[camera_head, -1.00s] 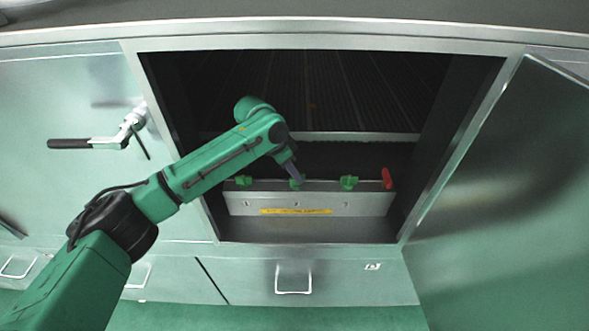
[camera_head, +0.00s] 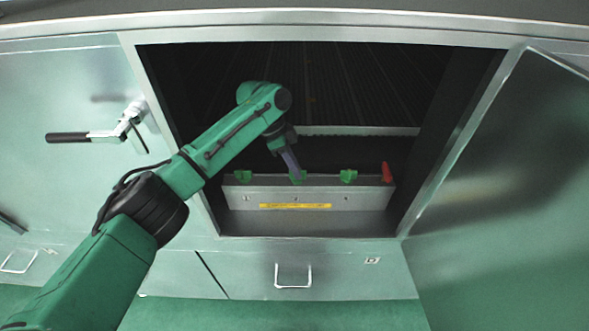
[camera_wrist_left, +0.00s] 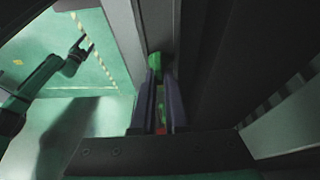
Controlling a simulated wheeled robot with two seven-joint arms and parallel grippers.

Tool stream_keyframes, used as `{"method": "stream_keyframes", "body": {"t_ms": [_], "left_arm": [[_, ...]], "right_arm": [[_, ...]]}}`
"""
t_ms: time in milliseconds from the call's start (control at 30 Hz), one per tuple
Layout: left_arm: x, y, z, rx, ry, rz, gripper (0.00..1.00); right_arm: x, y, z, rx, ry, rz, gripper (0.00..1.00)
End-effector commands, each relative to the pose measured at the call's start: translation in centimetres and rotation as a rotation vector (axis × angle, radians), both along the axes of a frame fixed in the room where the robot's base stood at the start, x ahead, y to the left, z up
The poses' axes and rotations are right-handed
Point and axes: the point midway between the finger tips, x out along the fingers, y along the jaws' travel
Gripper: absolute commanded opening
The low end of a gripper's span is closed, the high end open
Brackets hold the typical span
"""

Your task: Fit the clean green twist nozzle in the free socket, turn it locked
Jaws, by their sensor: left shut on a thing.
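A grey metal bar (camera_head: 345,199) with a yellow strip stands inside the open cabinet. A green nozzle (camera_head: 243,177) is on its left part and another green nozzle (camera_head: 349,176) on its right part. My left gripper (camera_head: 297,174) is shut on a green twist nozzle (camera_head: 301,180) at the bar's middle, between those two. Whether it is fully seated is hidden by the fingers. In the wrist view, green (camera_wrist_left: 154,66) shows just beyond my left fingers (camera_wrist_left: 160,98). My right gripper seems to be the small dark claw (camera_wrist_left: 86,47) at the wrist view's left; its opening is too small to judge.
A red part (camera_head: 387,172) stands at the bar's right end. The cabinet's side walls frame the opening, and its door (camera_head: 520,160) stands open at right. A black-handled lever (camera_head: 85,138) is at left. The dark space behind the bar looks empty.

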Motion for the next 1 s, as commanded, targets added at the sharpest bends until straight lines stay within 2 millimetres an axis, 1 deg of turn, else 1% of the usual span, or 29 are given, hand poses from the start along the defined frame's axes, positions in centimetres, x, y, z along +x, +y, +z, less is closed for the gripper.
{"method": "stream_keyframes", "body": {"t_ms": [233,267,300,333,633,733,767,867,1000], "left_arm": [[-0.1,-0.1,0.0,-0.001,0.001,-0.001,0.00],[-0.1,-0.1,0.0,-0.001,0.001,0.000,0.19],[-0.1,-0.1,0.0,-0.001,0.001,0.000,0.34],[-0.1,-0.1,0.0,-0.001,0.001,0.000,0.46],[0.0,0.0,0.0,0.000,0.001,0.002,0.46],[0.1,0.3,0.7,0.000,0.000,0.002,0.46],[0.1,0.4,1.0,-0.001,-0.001,0.003,0.46],[0.3,1.3,3.0,0.000,-0.003,0.002,0.46],[0.6,2.8,6.7,-0.001,-0.003,0.003,0.46]], "right_arm": [[0.0,0.0,0.1,0.000,0.000,0.000,0.69],[0.0,0.0,0.1,0.000,0.000,0.000,0.69],[0.0,0.0,0.1,0.000,0.000,0.000,0.69],[0.0,0.0,0.1,0.000,0.000,0.000,0.69],[0.0,0.0,0.0,0.000,-0.001,0.000,0.69],[0.0,0.0,-0.2,0.000,-0.001,0.000,0.69],[0.0,0.0,-0.4,0.000,-0.001,0.000,0.69],[0.0,0.0,-1.1,0.000,-0.001,0.000,0.69],[0.0,0.0,-1.9,0.000,-0.001,0.000,0.69]]}}
